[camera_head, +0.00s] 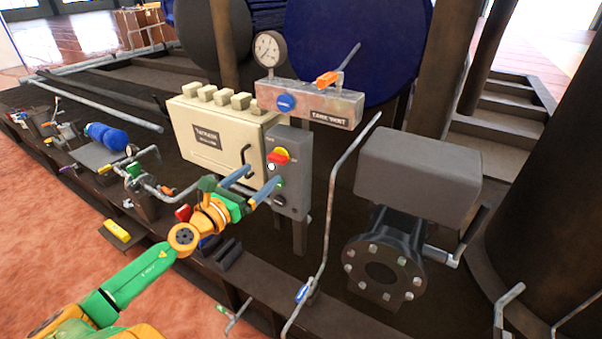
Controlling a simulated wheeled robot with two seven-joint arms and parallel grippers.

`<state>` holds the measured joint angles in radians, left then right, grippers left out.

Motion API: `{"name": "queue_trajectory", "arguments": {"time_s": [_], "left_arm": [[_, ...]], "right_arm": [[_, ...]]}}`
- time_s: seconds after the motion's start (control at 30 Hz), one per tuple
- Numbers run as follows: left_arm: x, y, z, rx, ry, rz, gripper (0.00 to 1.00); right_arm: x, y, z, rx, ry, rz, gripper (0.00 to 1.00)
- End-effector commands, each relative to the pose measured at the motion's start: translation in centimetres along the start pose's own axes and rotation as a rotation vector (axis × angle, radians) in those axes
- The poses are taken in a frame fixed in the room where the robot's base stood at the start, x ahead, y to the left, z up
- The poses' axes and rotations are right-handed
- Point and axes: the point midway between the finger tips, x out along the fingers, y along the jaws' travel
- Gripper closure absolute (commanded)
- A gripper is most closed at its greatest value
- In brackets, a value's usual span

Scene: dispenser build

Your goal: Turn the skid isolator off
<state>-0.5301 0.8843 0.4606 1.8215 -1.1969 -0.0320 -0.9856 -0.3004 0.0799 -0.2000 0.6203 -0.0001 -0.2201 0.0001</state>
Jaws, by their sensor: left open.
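A grey control box (291,190) stands on a post beside the cream cabinet, and a red-and-yellow rotary switch (279,156), likely the skid isolator, is on its front near the top. The setting of its handle is too small to tell. Small buttons, one green (280,183), sit below the switch. My left gripper (262,177) is open and empty, with its two blue fingers pointing at the box front, just below and left of the switch. I cannot tell whether a fingertip touches the box. My right gripper is not in view.
The cream cabinet (215,145) with a dark handle is close to the left of the box. Above are a tank vent panel (310,103) with an orange lever and a gauge (269,49). A bent grey pipe (332,210) rises right of the box, before a flanged valve (383,273).

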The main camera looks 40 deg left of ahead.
Motion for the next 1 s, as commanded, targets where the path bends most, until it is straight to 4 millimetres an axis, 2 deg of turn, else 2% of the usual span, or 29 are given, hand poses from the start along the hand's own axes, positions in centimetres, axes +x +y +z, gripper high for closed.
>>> {"name": "queue_trajectory", "arguments": {"time_s": [0.4, 0.6, 0.87, 0.97, 1.0], "left_arm": [[5.6, 0.2, 0.1, -0.006, -0.002, 0.005, 0.05], [6.7, 0.1, 0.1, -0.005, 0.001, 0.004, 0.05], [6.8, 0.1, 0.1, -0.006, 0.002, 0.003, 0.05], [6.8, 0.1, 0.0, -0.006, 0.002, 0.003, 0.29], [6.8, 0.1, 0.0, -0.006, 0.002, 0.003, 0.4]], "right_arm": [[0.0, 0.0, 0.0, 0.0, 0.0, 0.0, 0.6], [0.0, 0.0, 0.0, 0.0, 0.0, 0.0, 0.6], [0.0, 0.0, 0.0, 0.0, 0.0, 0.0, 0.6], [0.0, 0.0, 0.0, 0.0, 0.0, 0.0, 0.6], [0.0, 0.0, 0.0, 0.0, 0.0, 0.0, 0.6]]}}
